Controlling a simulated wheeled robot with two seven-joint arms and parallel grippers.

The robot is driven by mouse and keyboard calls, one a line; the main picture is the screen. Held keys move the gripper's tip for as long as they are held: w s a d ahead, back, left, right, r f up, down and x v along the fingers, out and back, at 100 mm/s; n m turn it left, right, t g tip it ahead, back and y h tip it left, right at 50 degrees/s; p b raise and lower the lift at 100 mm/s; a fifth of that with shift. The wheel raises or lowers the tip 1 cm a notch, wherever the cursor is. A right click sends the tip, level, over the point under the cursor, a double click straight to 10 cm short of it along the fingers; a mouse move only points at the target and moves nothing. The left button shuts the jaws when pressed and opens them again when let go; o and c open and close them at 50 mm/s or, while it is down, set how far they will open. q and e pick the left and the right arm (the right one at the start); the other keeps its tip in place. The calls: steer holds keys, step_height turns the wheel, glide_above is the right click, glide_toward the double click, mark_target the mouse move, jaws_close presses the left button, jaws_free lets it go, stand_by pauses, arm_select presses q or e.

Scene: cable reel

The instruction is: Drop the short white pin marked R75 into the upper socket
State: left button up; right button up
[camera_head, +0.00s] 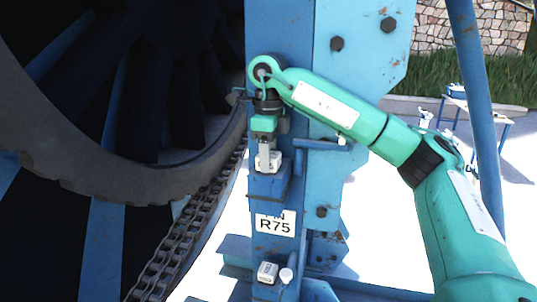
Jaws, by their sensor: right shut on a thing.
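My right gripper (264,148) points straight down in front of the blue post. It is shut on a small white pin (269,161). The pin is at the top of a blue bracket (268,186) on the post, the upper socket. I cannot tell how far the pin is inside it, as the bracket and fingers hide its lower part. A white label reading R75 (275,224) is on the post below the bracket. My left gripper is not in view.
A second white block (267,272) with a light knob (286,275) beside it sits lower on the blue frame. The large dark reel (120,180) and a chain (185,235) stand close on the left. A blue table (458,95) stands far right, beyond open pale ground.

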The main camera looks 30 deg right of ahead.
steer(key=shift+f, duration=0.1)
stand_by(0.6)
steer(key=o, duration=1.4)
step_height(320, 180, up, 14)
steer(key=shift+f+p, duration=0.1)
steer(key=shift+p, duration=0.3)
steer(key=shift+f, duration=0.1)
